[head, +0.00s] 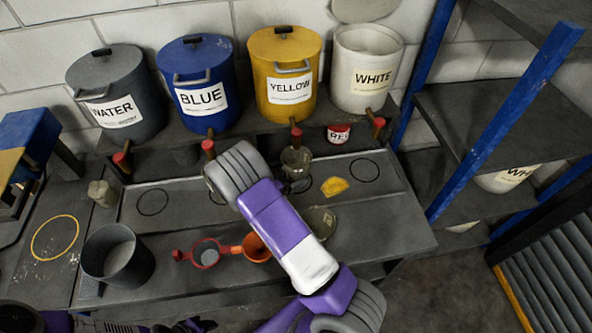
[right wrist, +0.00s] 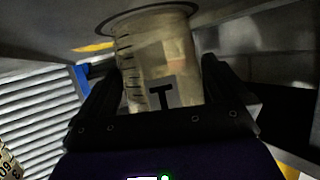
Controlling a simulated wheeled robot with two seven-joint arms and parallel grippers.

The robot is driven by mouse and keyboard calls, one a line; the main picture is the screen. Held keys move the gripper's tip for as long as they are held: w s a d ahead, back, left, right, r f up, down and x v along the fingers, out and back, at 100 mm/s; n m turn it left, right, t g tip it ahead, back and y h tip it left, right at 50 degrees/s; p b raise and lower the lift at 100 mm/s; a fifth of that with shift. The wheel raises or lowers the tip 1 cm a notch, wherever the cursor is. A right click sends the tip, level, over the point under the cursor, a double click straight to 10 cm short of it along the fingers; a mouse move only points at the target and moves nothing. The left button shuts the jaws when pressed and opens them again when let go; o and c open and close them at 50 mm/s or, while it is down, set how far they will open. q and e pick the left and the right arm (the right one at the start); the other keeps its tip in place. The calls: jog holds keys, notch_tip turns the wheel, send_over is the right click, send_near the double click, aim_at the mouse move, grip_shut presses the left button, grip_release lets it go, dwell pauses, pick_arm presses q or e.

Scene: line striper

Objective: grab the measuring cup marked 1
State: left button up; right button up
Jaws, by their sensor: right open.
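A clear measuring cup (right wrist: 155,60) with dark graduation lines shows upside down in the right wrist view. Its label, inverted, fits a 1. It stands within a dark ring on the bench. My right gripper (right wrist: 158,80) is open, with one finger on each side of the cup; I cannot tell whether they touch it. In the head view this appears to be the clear cup (head: 295,158) below the yellow bucket's tap. My right arm (head: 275,218) hides most of the gripper there. My left gripper is not in view.
Another clear cup (head: 319,222) stands beside my right arm, and one (head: 101,193) stands at the left. Labelled buckets line the back; a blue-post shelf stands right.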

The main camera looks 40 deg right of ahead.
jog(key=shift+d+f, duration=0.1)
jog(key=shift+d, duration=0.25)
jog(key=c, duration=0.7)
